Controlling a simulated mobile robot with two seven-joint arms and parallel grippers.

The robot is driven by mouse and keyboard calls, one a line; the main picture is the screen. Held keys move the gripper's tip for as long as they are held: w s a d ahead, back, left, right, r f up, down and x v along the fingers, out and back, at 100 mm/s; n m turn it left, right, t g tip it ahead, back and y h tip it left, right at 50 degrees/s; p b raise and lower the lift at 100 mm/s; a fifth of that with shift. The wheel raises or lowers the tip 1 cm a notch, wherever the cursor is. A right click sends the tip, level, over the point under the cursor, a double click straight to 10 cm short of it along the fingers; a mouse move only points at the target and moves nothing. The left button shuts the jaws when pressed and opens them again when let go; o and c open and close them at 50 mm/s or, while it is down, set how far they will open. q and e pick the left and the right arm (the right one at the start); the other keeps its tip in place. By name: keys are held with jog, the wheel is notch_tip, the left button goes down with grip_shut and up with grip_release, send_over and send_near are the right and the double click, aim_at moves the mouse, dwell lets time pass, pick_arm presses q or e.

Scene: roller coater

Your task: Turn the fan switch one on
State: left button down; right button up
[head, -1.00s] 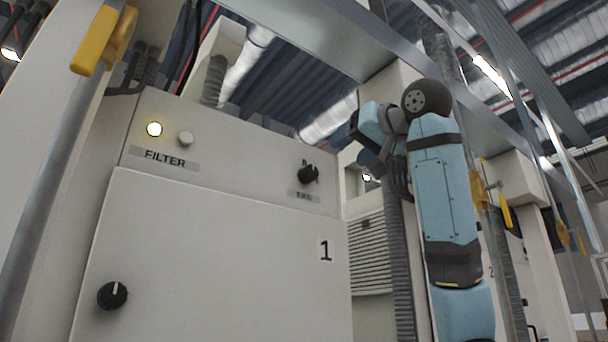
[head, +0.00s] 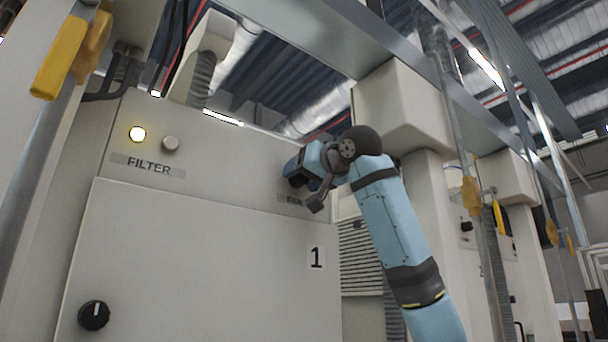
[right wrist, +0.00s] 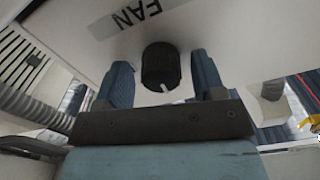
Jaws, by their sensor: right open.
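The fan switch (right wrist: 161,66) is a black round knob with a white pointer mark. In the right wrist view it sits on the pale panel by the FAN label (right wrist: 137,14), between the two open fingers of my right gripper (right wrist: 161,82). I cannot tell whether the fingers touch it. In the head view my right gripper (head: 305,180) is at the upper right of cabinet 1 (head: 200,260) and hides the knob. The FAN label there (head: 290,199) is partly covered. My left gripper is not in view.
A lit yellow lamp (head: 137,134) and a pale button (head: 170,143) sit above the FILTER label (head: 148,166). Another black knob (head: 94,315) is low on the cabinet door. A pipe with a yellow handle (head: 62,58) stands at the left. A louvred grille (head: 360,258) is right of the cabinet.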

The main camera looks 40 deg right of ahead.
jog(key=shift+s+a, duration=0.1)
jog(key=c, duration=0.9)
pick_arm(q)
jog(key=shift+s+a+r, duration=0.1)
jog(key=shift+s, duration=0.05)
